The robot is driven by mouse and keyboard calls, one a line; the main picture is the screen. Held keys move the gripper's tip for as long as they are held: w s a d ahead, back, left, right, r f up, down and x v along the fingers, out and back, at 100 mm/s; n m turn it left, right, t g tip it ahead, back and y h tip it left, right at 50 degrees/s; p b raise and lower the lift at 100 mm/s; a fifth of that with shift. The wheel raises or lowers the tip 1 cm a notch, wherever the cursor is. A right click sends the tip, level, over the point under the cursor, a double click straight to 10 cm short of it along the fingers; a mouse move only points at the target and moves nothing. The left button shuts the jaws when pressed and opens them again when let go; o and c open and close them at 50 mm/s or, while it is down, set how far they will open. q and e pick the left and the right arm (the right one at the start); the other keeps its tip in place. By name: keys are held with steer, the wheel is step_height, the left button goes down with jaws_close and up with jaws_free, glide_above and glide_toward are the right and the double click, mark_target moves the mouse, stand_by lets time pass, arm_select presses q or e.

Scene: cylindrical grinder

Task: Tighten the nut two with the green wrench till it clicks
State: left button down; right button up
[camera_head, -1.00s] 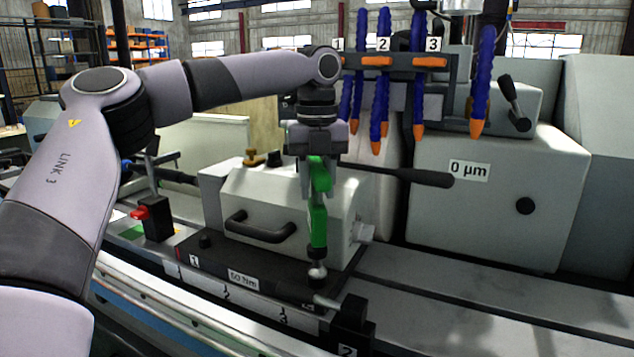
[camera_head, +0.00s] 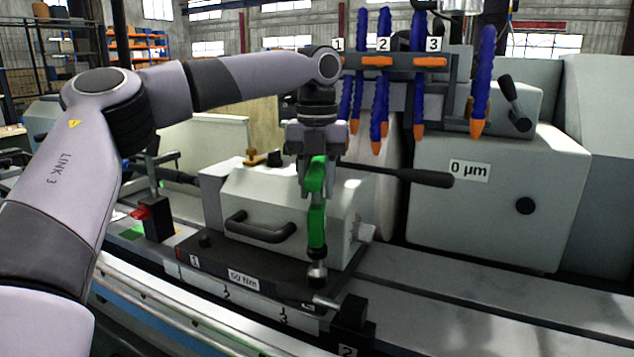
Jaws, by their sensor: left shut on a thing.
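My left gripper (camera_head: 314,190) points down and is shut on the green wrench (camera_head: 317,222). The wrench hangs upright, and its metal socket end (camera_head: 317,274) is at the right part of the dark base plate of the grey machine block. A nut under the socket is hidden, so I cannot tell whether the socket sits on it. A label on the base near the socket is partly covered. My right gripper is not in view.
The grey block (camera_head: 270,200) with a black handle (camera_head: 262,230) stands right behind the wrench. A black lever (camera_head: 412,174) sticks out to the right of the gripper. Blue hoses (camera_head: 383,70) hang behind. A black stop (camera_head: 350,322) stands front right.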

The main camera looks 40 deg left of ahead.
mark_target(318, 162)
arm_select(q)
steer(key=shift+f+m, duration=0.25)
steer(key=shift+m, duration=0.15)
steer(key=shift+n, duration=0.5)
steer(key=shift+w+r, duration=0.15)
steer(key=shift+r, duration=2.7)
